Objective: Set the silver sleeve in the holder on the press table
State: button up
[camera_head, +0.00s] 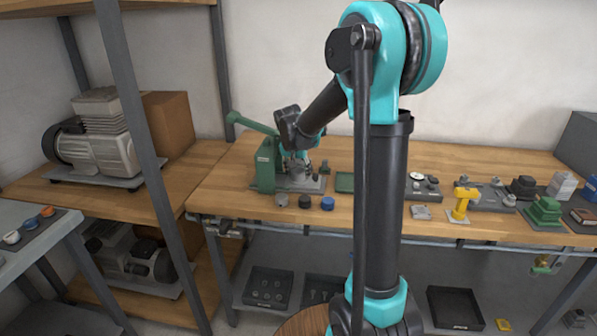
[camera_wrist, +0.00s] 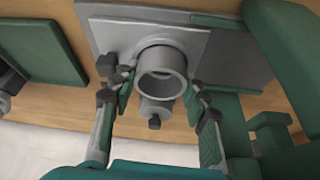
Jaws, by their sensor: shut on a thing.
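The silver sleeve (camera_wrist: 180,86) shows in the wrist view as a grey ring with an open bore, between my fingers. My gripper (camera_wrist: 160,88) is shut on it; in the head view my gripper (camera_head: 297,163) is low over the press plate. The sleeve is over a grey square plate (camera_wrist: 104,32) on the press table. A grey round part with a black knob (camera_wrist: 154,123) sticks out below the ring and looks like part of the holder. Whether the sleeve is seated or just above the holder, I cannot tell. In the head view the sleeve cannot be made out.
The green press (camera_head: 265,167) stands close beside my gripper, its lever (camera_head: 252,122) raised to the left. A green tray (camera_head: 344,182) lies to the right. Several small round parts, including a blue one (camera_head: 327,203), line the table's front. A yellow fixture (camera_head: 462,203) stands farther right.

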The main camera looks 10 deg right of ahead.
jog(key=shift+s+f, duration=0.2)
jog(key=shift+f, duration=0.15)
jog(key=shift+c, duration=0.9)
jog(key=shift+o, duration=0.2)
jog(key=o, duration=1.4)
jog(key=shift+w+f, duration=0.15)
jog(key=shift+f, duration=0.05)
jog(key=o, duration=0.6)
jog(key=shift+w+r, duration=0.15)
jog(key=shift+c, duration=0.2)
jog(key=shift+a+r, duration=0.1)
jog(key=shift+r, duration=1.45)
jog(key=c, duration=0.7)
jog(key=shift+r, duration=2)
jog(key=shift+o, duration=0.2)
